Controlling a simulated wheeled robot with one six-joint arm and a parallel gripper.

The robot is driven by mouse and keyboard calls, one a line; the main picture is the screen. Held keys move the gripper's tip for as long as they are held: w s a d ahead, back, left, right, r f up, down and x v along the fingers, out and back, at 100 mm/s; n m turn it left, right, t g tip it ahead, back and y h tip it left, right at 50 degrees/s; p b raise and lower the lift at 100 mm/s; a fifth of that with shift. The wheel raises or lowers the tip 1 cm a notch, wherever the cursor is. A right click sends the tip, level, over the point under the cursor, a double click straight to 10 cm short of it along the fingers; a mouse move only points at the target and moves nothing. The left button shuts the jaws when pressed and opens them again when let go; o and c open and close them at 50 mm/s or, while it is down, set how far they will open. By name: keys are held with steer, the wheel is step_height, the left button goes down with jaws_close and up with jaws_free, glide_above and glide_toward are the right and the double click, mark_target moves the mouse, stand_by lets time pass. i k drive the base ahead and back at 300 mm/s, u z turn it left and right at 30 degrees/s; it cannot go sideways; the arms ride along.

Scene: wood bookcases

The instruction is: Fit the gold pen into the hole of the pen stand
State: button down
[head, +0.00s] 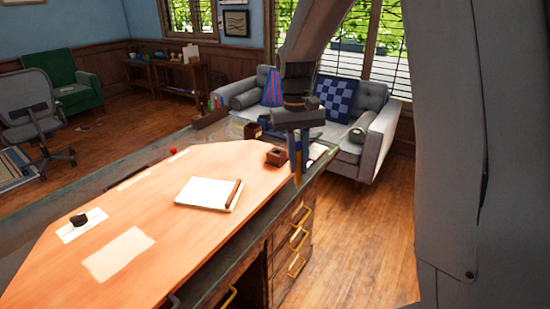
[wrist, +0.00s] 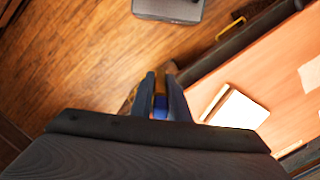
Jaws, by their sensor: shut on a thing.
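My gripper (head: 298,150) hangs fingers-down at the desk's right edge in the head view. In the wrist view its two dark fingers (wrist: 161,82) are closed around a slim gold and blue thing (wrist: 160,104), which seems to be the gold pen. In the head view a thin gold and blue end (head: 298,174) shows below the fingers; most of it is hidden. A small square brown block with a dark top (head: 276,156) stands on the desk just left of the gripper, apart from it. It may be the pen stand; its hole cannot be made out.
The wooden desk (head: 150,198) bears a white notebook with a brown strip (head: 208,194), papers, and a dark object (head: 79,220). A dark box (head: 253,130) stands farther back. Yellow-handled drawers (head: 298,238) are below the gripper. A grey sofa (head: 372,142) is behind; floor is open at right.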

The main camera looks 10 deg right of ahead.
mark_target(277, 160)
steer(key=i, duration=0.9)
